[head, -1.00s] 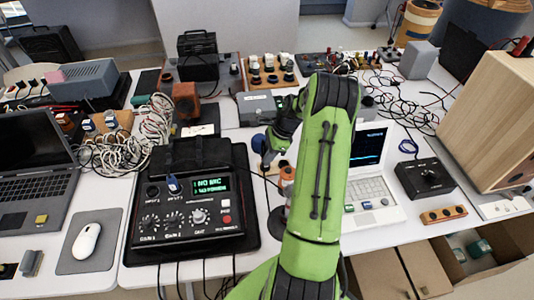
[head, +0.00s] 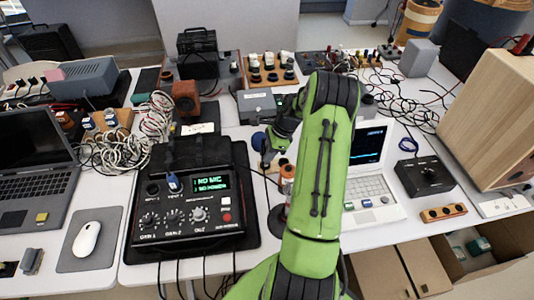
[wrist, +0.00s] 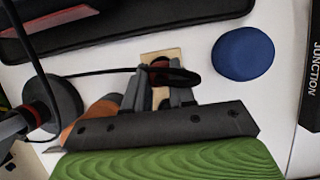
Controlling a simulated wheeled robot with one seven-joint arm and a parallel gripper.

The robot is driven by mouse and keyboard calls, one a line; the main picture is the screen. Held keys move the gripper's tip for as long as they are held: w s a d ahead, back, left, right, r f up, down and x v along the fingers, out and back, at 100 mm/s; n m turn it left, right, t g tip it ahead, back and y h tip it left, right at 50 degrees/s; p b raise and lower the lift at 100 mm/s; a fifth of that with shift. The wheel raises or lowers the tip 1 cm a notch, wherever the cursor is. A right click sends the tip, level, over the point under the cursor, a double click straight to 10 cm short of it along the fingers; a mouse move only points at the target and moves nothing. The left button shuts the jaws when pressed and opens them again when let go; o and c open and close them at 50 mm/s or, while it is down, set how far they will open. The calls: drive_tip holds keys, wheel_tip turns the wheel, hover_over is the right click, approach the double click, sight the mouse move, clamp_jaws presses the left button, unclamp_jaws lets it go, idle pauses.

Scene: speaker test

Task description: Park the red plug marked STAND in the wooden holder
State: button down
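My gripper (wrist: 161,84) points down over a small wooden holder (wrist: 154,56) in the wrist view. Its two fingers stand apart, with bare wood showing between them. A small dark, reddish plug-like piece (wrist: 160,64) lies at the fingertips over the holder, with a black cable looping beside it. It may be the red plug; no STAND marking is readable, and its seating is unclear. In the head view my gripper (head: 267,154) is beside the green arm, and the holder (head: 283,163) is partly hidden behind it.
A round blue object (wrist: 243,53) is right of the holder in the wrist view. The black amplifier box (head: 190,205) reads NO MIC and NO POWER at left. A laptop (head: 372,170) stands at right. A black control box (head: 425,178) is farther right. Cables clutter the table.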

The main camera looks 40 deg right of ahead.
drive_tip(key=c, duration=0.9)
unclamp_jaws()
drive_tip(key=shift+o, duration=0.2)
drive_tip(key=p+v, duration=0.4)
drive_tip(key=v, duration=1.1)
drive_tip(key=shift+r, duration=0.35)
drive_tip(key=shift+s+d, duration=0.15)
drive_tip(key=shift+s, duration=0.05)
